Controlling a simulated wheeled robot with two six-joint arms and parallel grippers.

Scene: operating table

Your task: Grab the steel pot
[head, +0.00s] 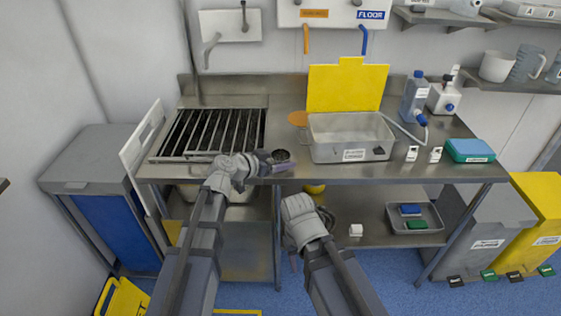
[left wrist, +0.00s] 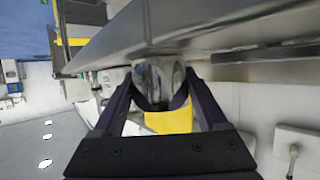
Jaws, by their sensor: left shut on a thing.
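The steel pot (head: 281,156) is a small round vessel with a dark top opening. In the head view it is at the table's front edge, at the tip of my left gripper (head: 268,165). In the left wrist view the shiny curved side of the pot (left wrist: 157,78) sits between the two dark fingers of my left gripper (left wrist: 158,92), which is shut on it. My right gripper (head: 294,262) hangs in front of the table, below its top, mostly hidden by its own wrist. I cannot tell how far its fingers are apart.
Bottles (head: 415,98) and a teal box (head: 470,150) stand at right. A lower shelf holds a tray (head: 415,218).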

